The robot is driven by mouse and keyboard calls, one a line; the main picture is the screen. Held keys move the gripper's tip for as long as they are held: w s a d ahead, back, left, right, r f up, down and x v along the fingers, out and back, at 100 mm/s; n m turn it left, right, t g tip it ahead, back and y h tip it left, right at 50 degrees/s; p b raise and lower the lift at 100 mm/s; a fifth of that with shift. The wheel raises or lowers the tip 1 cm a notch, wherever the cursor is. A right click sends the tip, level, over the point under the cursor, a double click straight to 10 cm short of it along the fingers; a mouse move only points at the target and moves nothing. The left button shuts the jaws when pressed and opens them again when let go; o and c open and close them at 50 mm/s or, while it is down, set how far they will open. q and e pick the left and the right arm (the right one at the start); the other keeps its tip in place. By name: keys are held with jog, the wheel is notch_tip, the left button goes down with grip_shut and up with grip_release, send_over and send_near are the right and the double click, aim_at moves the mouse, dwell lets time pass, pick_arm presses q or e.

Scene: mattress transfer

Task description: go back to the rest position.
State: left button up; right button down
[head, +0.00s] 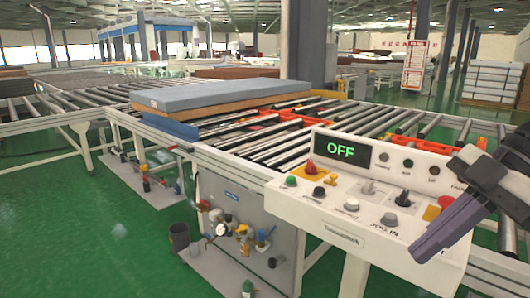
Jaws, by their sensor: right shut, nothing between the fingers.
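My right gripper (445,232) comes in from the right edge, with dark fingers pointing down and left. It is shut and empty, in front of the right end of the white control panel (318,207). It hides part of the panel's right side; I cannot tell whether it touches the panel. The panel's display (341,148) reads OFF in green. A blue-grey mattress (215,94) lies on a brown base (235,106) on the roller conveyor (290,141). My left gripper is not in view.
Other roller lines (60,95) run off to the left and back. A grey cabinet (238,225) with gauges and bottles stands below the conveyor. Stacked white goods (492,82) stand at the back right. The green floor (90,240) at the lower left is mostly clear.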

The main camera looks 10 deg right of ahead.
jog(key=w+f+m+t, duration=0.2)
jog(key=f+m+t, duration=0.35)
jog(key=f, duration=0.75)
jog(key=w+f+m+t, duration=0.3)
jog(key=f+m+t, duration=0.3)
jog(key=f, duration=0.7)
jog(key=s+a+f+m+g+h, duration=0.2)
jog(key=s+a+f, duration=0.5)
jog(key=s+f, duration=0.1)
jog(key=s+a+f+m+g+h, duration=0.2)
jog(key=s+a+f, duration=0.4)
jog(key=f, duration=0.5)
jog(key=shift+s+a+f, duration=0.3)
jog(key=shift+s+a, duration=0.1)
jog(key=shift+s, duration=0.65)
